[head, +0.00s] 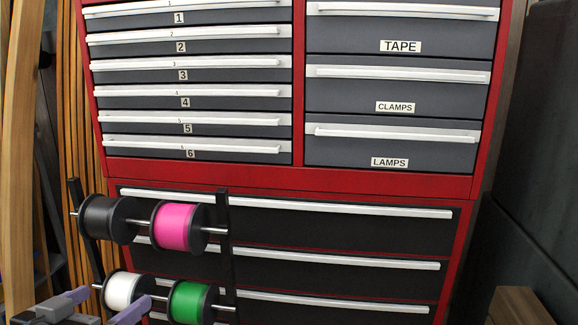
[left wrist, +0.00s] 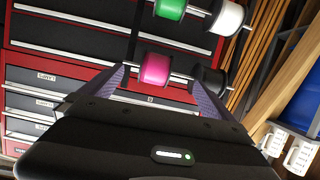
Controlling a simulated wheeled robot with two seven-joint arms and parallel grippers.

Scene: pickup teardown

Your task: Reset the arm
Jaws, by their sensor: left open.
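My left gripper (head: 118,295) is at the bottom left of the head view, with two purple-grey fingers spread apart and nothing between them that I can see it holding. It overlaps the white spool (head: 122,288) in the picture. In the left wrist view, my left gripper (left wrist: 159,77) has its fingers wide apart, and the pink spool (left wrist: 155,70) shows beyond and between them. I cannot tell the exact distance to the spools. My right gripper is not in view.
A rack carries a black spool (head: 108,219), the pink spool (head: 177,226) and a green spool (head: 189,302). Behind it stands a red cabinet (head: 300,178) with shut, labelled drawers. Wooden boards (head: 20,150) lean at the left. A dark panel (head: 535,150) is at the right.

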